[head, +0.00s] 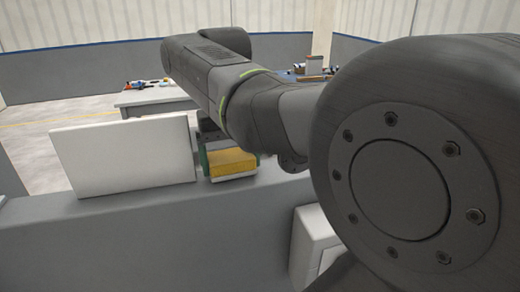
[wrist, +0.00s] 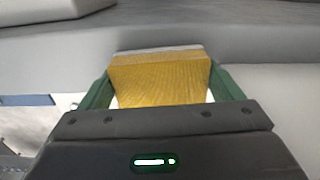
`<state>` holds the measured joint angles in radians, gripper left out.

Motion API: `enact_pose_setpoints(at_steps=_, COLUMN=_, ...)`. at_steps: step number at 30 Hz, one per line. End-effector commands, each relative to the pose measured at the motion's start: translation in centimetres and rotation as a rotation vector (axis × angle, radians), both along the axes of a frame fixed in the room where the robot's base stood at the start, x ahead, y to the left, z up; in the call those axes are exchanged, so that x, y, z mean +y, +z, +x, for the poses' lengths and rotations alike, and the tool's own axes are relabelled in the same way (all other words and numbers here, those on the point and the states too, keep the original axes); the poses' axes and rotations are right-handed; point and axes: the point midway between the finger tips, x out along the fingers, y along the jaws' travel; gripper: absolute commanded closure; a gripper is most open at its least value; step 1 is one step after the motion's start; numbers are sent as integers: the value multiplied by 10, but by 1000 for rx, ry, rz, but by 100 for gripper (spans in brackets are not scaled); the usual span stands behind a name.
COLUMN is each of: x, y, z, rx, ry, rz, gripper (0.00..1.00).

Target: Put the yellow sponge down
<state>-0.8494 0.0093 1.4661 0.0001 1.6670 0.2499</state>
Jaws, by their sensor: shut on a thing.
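The yellow sponge (head: 231,162) has a pale layer on its far face and sits between the green fingers of my gripper (head: 229,166), beside the white panel in the head view. In the wrist view the sponge (wrist: 160,80) fills the gap between the two green fingers (wrist: 160,92), which press on its sides. My gripper is shut on it. In the head view the sponge is at the grey ledge; I cannot tell whether it touches the surface. My arm hides part of the area to the right.
A white panel (head: 124,157) stands on the grey ledge (head: 130,225) just left of the sponge. A white box (head: 315,245) is at the lower right. Behind, a table (head: 150,97) holds several small items, and a second cluttered surface (head: 300,74) shows farther right. The ledge's front left is bare.

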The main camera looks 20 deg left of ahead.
Motion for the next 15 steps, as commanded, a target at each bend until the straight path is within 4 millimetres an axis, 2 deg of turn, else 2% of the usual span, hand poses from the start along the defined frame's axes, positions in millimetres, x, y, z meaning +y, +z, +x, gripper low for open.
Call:
enact_pose_setpoints(at_steps=4, x=0, y=-8, z=0, rx=0, ry=0, rz=0, gripper=32)
enact_pose_setpoints(at_steps=14, x=0, y=-12, z=0, rx=-1, ry=0, rz=1, gripper=32)
enact_pose_setpoints(at_steps=15, x=0, y=-11, z=0, rx=-1, ry=0, rz=1, gripper=8)
